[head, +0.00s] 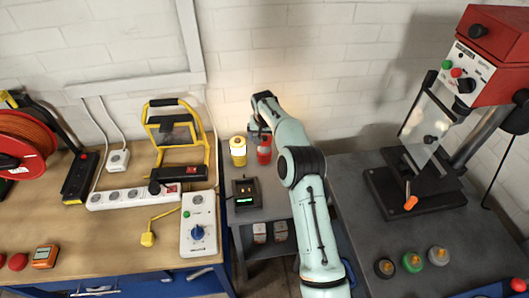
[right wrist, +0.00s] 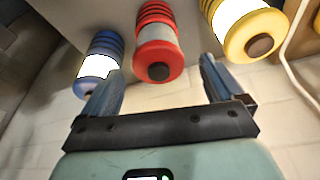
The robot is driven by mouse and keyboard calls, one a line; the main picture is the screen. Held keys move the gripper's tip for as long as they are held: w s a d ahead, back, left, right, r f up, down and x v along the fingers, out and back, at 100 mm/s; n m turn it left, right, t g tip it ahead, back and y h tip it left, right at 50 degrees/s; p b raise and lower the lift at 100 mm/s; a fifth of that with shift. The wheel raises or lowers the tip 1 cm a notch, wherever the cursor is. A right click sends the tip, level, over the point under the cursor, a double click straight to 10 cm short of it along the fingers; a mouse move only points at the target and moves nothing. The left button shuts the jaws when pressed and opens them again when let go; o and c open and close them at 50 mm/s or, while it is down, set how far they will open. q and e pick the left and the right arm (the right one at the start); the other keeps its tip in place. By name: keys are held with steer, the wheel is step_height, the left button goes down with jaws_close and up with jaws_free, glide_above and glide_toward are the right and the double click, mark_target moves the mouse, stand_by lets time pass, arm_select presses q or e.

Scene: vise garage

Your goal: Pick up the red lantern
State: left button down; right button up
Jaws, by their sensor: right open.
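The red lantern (head: 264,152) stands on the grey surface between the two benches, just right of a yellow lantern (head: 238,152). In the right wrist view, the red lantern (right wrist: 157,45) has a pale band and a dark round end. My left gripper is not in view.
A blue lantern (right wrist: 100,62) and the yellow lantern (right wrist: 245,30) flank the red one closely. A small black device (head: 245,192) stands in front of the lanterns. A wooden bench (head: 110,225) lies left, a dark bench (head: 385,235) right, the wall behind.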

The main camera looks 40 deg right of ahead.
mark_target(265, 149)
steer(key=shift+x, duration=2.6)
steer(key=shift+s, duration=0.2)
steer(key=c, duration=1.6)
steer(key=shift+c, duration=0.2)
steer(key=shift+r, duration=0.1)
